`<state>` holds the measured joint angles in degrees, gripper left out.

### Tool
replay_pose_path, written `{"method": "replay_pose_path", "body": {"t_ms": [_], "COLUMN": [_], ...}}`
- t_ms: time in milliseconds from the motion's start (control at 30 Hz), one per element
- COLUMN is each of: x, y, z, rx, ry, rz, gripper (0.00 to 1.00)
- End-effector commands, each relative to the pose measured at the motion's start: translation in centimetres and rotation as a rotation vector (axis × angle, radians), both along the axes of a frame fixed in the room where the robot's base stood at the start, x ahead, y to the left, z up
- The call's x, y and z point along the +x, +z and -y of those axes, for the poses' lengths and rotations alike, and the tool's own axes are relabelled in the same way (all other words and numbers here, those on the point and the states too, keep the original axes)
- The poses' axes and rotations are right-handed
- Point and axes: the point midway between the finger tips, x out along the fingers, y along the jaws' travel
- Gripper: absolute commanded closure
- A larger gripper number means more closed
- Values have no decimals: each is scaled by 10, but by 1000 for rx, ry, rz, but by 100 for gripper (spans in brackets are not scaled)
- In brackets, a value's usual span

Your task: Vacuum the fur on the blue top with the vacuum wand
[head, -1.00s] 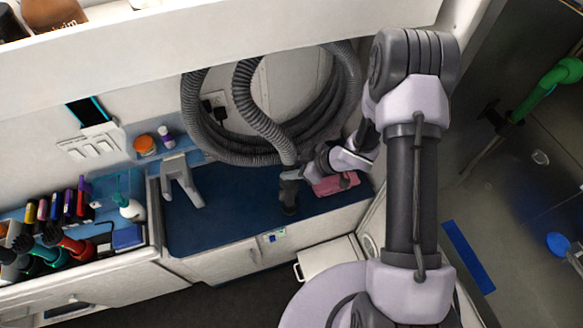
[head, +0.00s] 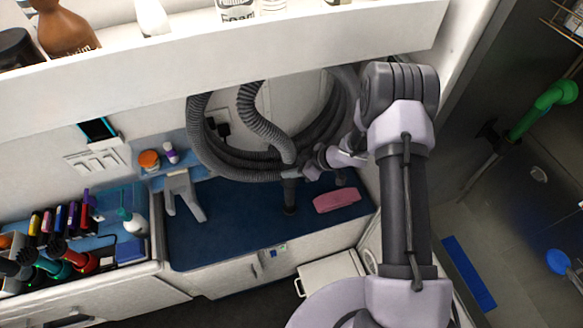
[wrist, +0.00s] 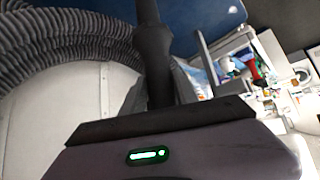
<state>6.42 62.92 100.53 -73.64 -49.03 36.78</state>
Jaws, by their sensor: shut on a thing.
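The blue top (head: 238,228) is the dark blue counter surface under the shelf. The vacuum wand (head: 289,197) is a dark upright piece whose lower end is at or just above the blue top; I cannot tell if it touches. My gripper (head: 300,169) is shut on the wand near its upper end, where the ribbed hose (head: 262,115) joins. In the wrist view the dark wand (wrist: 153,45) runs away from my gripper, with the hose (wrist: 65,50) to the left. I cannot make out the fur on the blue top.
A pink case (head: 337,200) lies on the blue top, right of the wand. A grey clamp-like stand (head: 184,193) is at the left. Clippers and bottles crowd the left counter. A white shelf (head: 230,55) overhangs the area. The blue top's middle is clear.

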Motion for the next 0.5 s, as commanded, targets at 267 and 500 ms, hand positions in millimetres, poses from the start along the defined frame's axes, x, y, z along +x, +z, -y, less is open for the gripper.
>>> {"method": "replay_pose_path", "body": {"t_ms": [267, 500], "x": [0, 1], "y": [1, 24], "z": [0, 0], "rx": [0, 0], "ry": [0, 1], "rz": [2, 2], "gripper": [100, 100]}}
